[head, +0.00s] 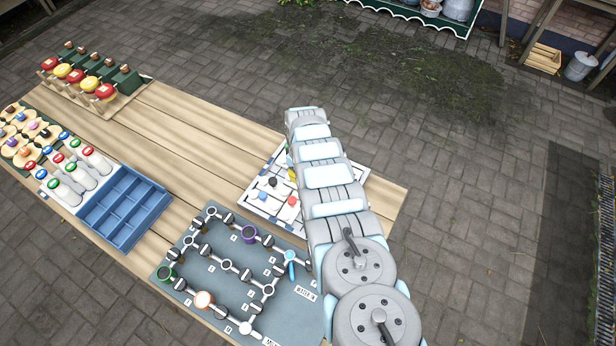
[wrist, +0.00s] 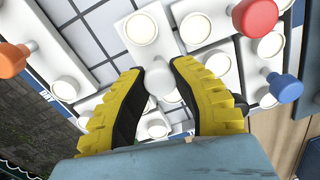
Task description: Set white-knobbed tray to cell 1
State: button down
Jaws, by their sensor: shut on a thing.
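The white-knobbed tray (wrist: 152,127) is a pale sliding piece with round white discs, seen in the wrist view. Its white knob (wrist: 163,80) is between the fingertips of my gripper (wrist: 164,69), which is shut on it. The fingers hide much of this tray. In the head view, a yellow finger of my gripper shows at the board (head: 291,174), and the arm covers the rest. The white gridded board (head: 251,199) has a blue and white edge. I cannot make out any cell numbers.
Around the white knob, other trays carry a red knob (wrist: 255,16), a blue knob (wrist: 284,87) and an orange knob (wrist: 13,60). Bare grid (wrist: 95,38) shows at the upper left. A grey pipe panel (head: 225,290) and a blue compartment box (head: 127,209) stand nearby.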

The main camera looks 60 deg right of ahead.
jog(key=shift+w+d+f+b, duration=0.15)
jog(key=shift+w+b, duration=0.65)
jog(key=shift+b, duration=0.75)
jog(key=shift+w+f+b, duration=0.2)
jog(key=shift+w+b, duration=0.65)
jog(key=shift+b, duration=0.75)
jog(key=shift+w+d+f+b, duration=0.15)
jog(key=shift+w+b, duration=0.65)
jog(key=shift+b, duration=0.75)
jog(key=w+b, duration=0.1)
jog(key=b, duration=0.3)
jog(key=shift+w+a+r+b, duration=0.1)
jog(key=shift+w+b, duration=0.25)
jog(key=shift+w+a+r+b, duration=0.15)
jog(key=shift+w+b, duration=0.1)
jog(key=shift+b, duration=0.5)
jog(key=shift+w+r, duration=0.1)
jog(key=c, duration=0.8)
grip_release()
jog(key=shift+w+r, duration=0.1)
jog(key=shift+w, duration=0.05)
jog(key=shift+s+r+p, duration=0.2)
jog(key=shift+p, duration=0.3)
